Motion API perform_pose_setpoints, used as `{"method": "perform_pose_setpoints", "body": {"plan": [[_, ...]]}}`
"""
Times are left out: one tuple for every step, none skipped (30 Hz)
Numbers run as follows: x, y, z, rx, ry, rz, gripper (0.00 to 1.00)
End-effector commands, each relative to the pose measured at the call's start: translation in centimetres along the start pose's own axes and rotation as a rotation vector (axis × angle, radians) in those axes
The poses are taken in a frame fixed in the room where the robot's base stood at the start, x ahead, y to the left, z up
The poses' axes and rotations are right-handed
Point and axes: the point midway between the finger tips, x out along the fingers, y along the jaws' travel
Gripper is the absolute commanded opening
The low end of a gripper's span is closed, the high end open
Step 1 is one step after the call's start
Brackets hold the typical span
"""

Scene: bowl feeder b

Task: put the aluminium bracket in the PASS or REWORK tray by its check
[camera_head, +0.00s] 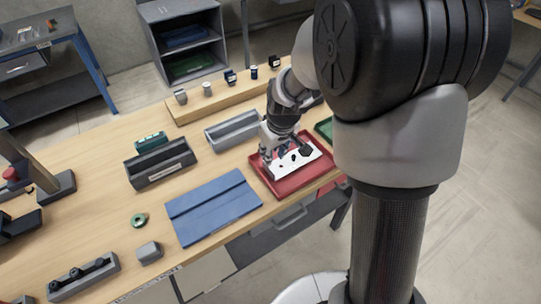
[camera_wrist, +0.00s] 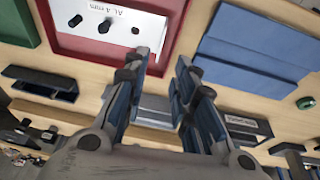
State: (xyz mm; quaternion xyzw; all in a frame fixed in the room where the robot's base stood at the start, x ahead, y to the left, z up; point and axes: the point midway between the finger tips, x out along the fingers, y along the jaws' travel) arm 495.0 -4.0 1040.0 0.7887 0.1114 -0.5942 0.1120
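My gripper (camera_head: 284,158) is over the red tray. No PASS or REWORK lettering is readable.
A blue mat (camera_head: 212,207) lies left of the red tray. A grey bin (camera_head: 233,131) and a dark labelled box (camera_head: 160,163) stand behind the mat. A raised wooden ledge (camera_head: 190,110) with small items runs along the back. A green ring (camera_head: 139,220) lies left of the mat.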

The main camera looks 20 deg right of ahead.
Motion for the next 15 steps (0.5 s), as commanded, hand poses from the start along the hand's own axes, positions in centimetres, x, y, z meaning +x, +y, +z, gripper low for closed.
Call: {"method": "perform_pose_setpoints", "body": {"plan": [[-1.2,0.1,-0.1,0.000,0.003,0.001,0.25],[-1.6,0.0,-0.1,0.000,0.002,0.001,0.25],[-2.2,0.0,-0.1,0.000,0.001,0.001,0.25],[-2.5,0.0,-0.1,0.000,0.002,0.001,0.25],[-2.8,0.0,0.0,0.000,0.001,0.000,0.25],[-3.1,0.0,0.0,0.000,0.000,0.000,0.25],[-3.3,0.0,0.0,0.000,0.000,0.000,0.25],[-3.5,0.0,0.0,0.001,0.000,0.000,0.25],[-3.9,-0.1,0.1,0.002,0.002,0.001,0.25],[-4.4,-0.1,0.2,0.005,0.004,0.001,0.25],[-5.0,-0.2,0.2,0.009,0.008,0.003,0.25],[-6.0,-0.4,0.5,0.017,0.013,0.004,0.25],[-7.0,-0.6,0.8,0.024,0.017,0.006,0.25],[-8.1,-0.9,1.1,0.034,0.024,0.009,0.25],[-9.8,-1.2,1.8,0.047,0.032,0.012,0.25]]}}
